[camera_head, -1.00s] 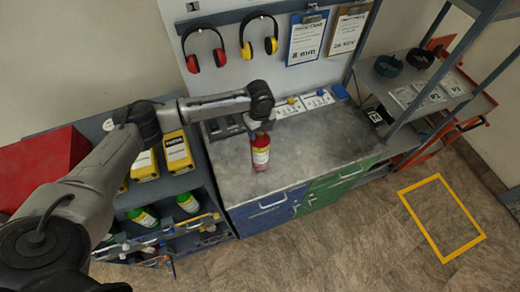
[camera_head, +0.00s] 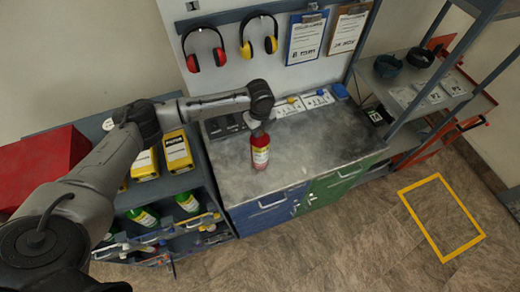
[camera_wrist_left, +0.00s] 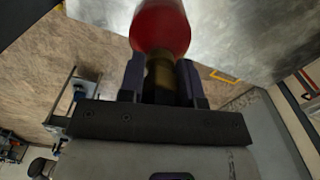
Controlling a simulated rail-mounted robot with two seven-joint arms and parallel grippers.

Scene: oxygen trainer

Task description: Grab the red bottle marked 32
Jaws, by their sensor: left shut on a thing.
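My right gripper is not in view.
The grey workbench (camera_head: 310,150) has free room right of the bottle. Dark trays (camera_head: 225,125) and white cards (camera_head: 318,98) lie at its back. A shelf unit with yellow boxes (camera_head: 178,152) and green bottles (camera_head: 188,202) stands left. Earmuffs (camera_head: 205,50) hang behind.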

